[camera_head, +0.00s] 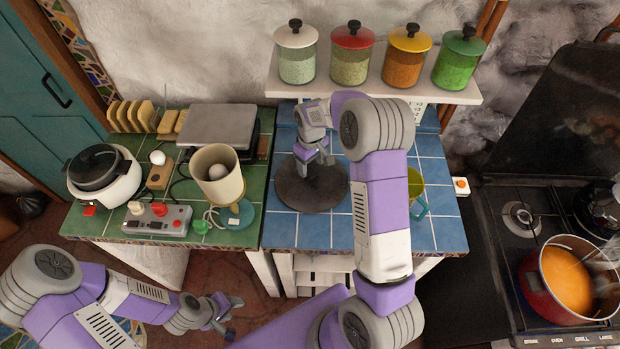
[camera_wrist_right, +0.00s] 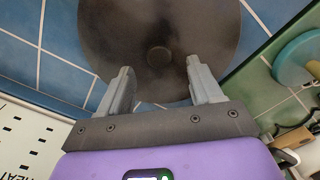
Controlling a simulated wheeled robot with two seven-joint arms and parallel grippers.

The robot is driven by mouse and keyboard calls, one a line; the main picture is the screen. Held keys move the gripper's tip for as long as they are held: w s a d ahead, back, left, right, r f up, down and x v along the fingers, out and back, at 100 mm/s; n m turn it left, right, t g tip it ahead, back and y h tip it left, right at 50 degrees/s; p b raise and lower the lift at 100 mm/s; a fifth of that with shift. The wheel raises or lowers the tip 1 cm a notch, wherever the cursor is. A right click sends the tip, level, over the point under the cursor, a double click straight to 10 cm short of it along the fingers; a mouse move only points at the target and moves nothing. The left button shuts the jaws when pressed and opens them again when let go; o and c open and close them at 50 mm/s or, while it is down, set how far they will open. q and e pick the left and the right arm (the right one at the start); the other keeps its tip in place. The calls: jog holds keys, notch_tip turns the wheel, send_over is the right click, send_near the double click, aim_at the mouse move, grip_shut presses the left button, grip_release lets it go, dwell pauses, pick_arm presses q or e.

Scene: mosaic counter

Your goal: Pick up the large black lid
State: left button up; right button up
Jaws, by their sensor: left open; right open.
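The large black lid (camera_head: 312,192) lies on the blue-tiled part of the counter; it is a dark round disc. In the right wrist view the lid (camera_wrist_right: 115,30) shows a small round knob (camera_wrist_right: 158,61) at its middle. My right gripper (camera_head: 316,166) is over the lid, pointing down, open and empty. In the right wrist view its two fingers stand either side of the knob, apart from it; the height gap is hard to tell. My left gripper (camera_head: 228,314) is open and empty, low in front of the counter.
A shelf (camera_head: 375,91) with several lidded jars is behind. On the green tiles stand a rice cooker (camera_head: 109,184), a beige cup (camera_head: 218,176) and a control box (camera_head: 158,220). A yellow-green mug (camera_head: 416,184) is partly hidden by my right arm. A stove with a red pot (camera_head: 535,283) is at right.

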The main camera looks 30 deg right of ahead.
aim_at(312, 173)
notch_tip(312, 173, down, 5)
jog(key=shift+d+f, duration=0.1)
grip_shut()
dwell(0.5)
